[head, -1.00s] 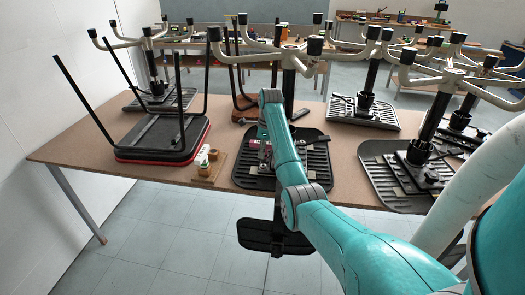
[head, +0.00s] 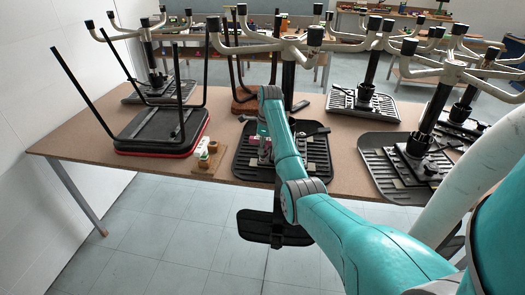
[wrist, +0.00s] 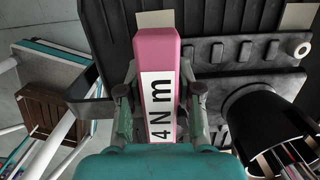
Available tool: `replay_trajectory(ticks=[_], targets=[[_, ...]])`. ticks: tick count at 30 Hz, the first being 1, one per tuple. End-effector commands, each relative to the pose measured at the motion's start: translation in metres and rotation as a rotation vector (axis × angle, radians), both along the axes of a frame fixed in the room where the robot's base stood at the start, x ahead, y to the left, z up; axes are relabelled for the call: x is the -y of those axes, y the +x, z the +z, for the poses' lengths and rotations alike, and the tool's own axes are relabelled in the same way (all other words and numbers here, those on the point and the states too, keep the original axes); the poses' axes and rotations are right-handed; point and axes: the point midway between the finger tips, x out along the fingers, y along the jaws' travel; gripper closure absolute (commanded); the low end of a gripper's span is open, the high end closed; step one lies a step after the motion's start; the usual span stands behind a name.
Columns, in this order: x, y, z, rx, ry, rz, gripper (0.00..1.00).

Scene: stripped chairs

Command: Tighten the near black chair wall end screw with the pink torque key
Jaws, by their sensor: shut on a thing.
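My gripper (wrist: 157,100) is shut on the pink torque key (wrist: 158,55), which carries a white "4 N m" label. In the head view my gripper (head: 265,143) is over the left half of the near black chair (head: 310,165), largely hidden by my arm. That chair lies upturned on the table, its column and pale legs upward. In the wrist view the black seat underside (wrist: 225,75) lies beyond the key, with the dark column (wrist: 262,115) at right. The wall end screw is not clearly visible, and I cannot tell whether the key's tip touches it.
An upturned chair with a red-edged black seat (head: 160,130) stands left of my gripper, beside a small wooden block rack (head: 207,160). More upturned chairs stand behind and at right (head: 415,160). Bare brown tabletop (head: 60,140) shows at the left, near the wall.

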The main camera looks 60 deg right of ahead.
Motion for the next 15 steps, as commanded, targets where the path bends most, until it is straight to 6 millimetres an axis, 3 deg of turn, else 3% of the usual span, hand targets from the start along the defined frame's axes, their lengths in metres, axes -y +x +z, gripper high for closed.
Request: replay_trajectory(ticks=[11,15], targets=[[0.0001,0.0001,-0.0012,0.0,0.0,-0.004,1.0],[0.0,0.0,-0.0017,0.0,0.0,-0.093,1.0]])
